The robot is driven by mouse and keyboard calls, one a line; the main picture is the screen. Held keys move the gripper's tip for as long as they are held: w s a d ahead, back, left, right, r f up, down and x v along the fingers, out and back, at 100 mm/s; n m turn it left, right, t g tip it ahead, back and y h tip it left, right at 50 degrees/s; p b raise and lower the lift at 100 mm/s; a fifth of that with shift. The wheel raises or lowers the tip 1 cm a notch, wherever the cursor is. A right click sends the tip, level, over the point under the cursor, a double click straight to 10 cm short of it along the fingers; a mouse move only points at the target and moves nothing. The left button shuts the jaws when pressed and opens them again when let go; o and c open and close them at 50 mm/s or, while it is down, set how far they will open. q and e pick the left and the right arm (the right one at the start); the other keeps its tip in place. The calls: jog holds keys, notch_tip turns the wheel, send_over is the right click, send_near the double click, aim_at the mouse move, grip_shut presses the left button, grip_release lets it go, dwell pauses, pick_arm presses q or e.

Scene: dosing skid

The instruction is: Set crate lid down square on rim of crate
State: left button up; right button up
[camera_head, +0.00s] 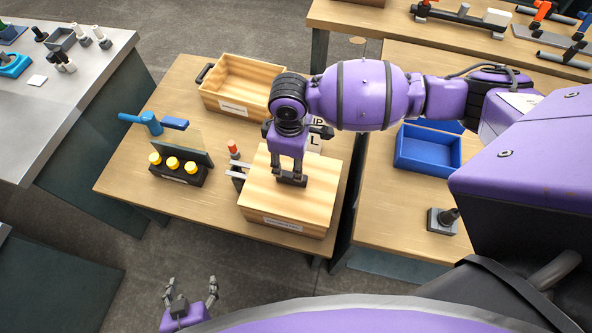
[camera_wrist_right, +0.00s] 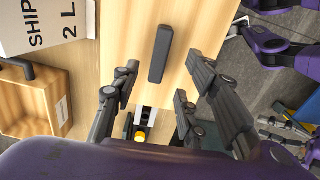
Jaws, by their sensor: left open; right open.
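The crate lid (camera_head: 312,203) is a flat wooden panel with a dark bar handle (camera_wrist_right: 160,54) on top. It lies on the wooden crate (camera_head: 300,228), which has a white label on its front, and looks roughly aligned with the walls. The far side is partly hidden by my arm, so I cannot tell if it is fully square. My right gripper (camera_head: 288,176) points down at the handle. In the wrist view its fingers (camera_wrist_right: 164,78) are spread apart with no grip on the handle. My left gripper (camera_head: 191,290) is open and empty, low in front of the table.
An open wooden crate (camera_head: 222,102) stands at the back of the table. A white lettered box (camera_head: 315,145) is behind the lid. A black rack with yellow caps (camera_head: 178,177) and a blue-handled clamp (camera_head: 150,122) stand left. A blue tray (camera_head: 428,165) sits on the right table.

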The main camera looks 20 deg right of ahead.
jog(key=shift+r, duration=2.35)
